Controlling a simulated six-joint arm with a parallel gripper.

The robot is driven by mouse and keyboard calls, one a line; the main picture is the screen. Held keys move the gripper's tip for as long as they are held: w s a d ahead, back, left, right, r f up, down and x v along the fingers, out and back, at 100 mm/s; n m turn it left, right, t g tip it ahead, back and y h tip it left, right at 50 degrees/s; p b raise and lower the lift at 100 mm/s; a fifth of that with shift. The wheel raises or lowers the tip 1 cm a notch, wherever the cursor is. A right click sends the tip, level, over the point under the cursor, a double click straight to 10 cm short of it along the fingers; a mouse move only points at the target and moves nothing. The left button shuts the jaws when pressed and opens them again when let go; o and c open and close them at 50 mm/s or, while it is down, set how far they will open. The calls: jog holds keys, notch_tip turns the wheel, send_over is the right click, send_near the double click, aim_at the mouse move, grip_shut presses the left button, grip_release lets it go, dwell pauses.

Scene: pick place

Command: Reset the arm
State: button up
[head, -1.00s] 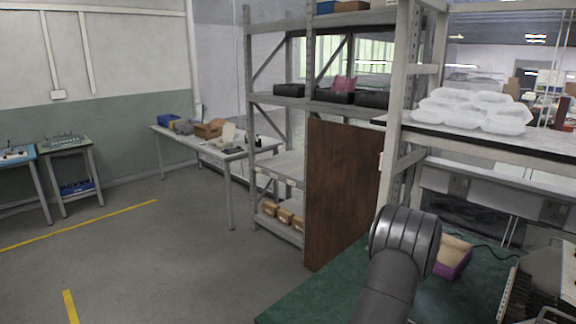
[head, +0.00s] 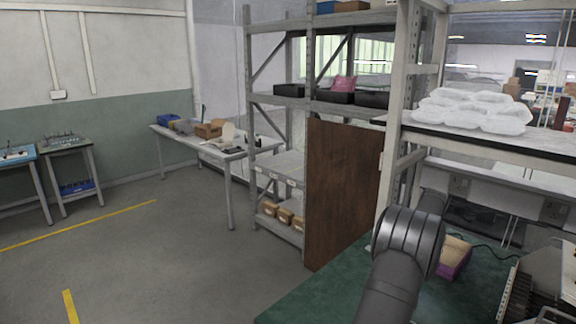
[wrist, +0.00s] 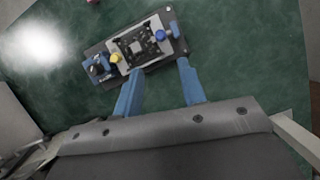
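My gripper (wrist: 159,67) shows in the wrist view as two blue fingers spread apart, with a clear gap between them. It is open and holds nothing. Beyond the fingertips, a dark fixture with a circuit board (wrist: 143,43) and blue and yellow knobs lies on the green table top (wrist: 235,50). I cannot tell the height of the fingers above it. In the head view, my arm's dark grey joint (head: 408,240) rises over the green table, and the gripper is out of that view.
A purple box (head: 455,258) stands on the table right of my arm. A brown panel (head: 340,195) and a metal shelf rack (head: 280,100) stand to the left. A shelf with white plastic packs (head: 470,108) is above.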

jog(key=x, duration=1.3)
jog(key=shift+a, duration=0.15)
jog(key=n+g, duration=0.1)
jog(key=n, duration=0.2)
jog(key=shift+h, duration=0.4)
jog(key=n, duration=0.2)
jog(key=n+g+h, duration=0.1)
jog(key=n, duration=0.1)
jog(key=shift+w+a+r+n, duration=0.1)
jog(key=shift+w+a+n, duration=0.05)
jog(key=shift+n, duration=0.15)
jog(key=n+h, duration=0.2)
jog(key=n, duration=0.2)
jog(key=shift+a, duration=0.1)
jog(key=shift+a+n+h, duration=0.1)
jog(key=shift+n+h, duration=0.5)
jog(key=shift+n, duration=1.1)
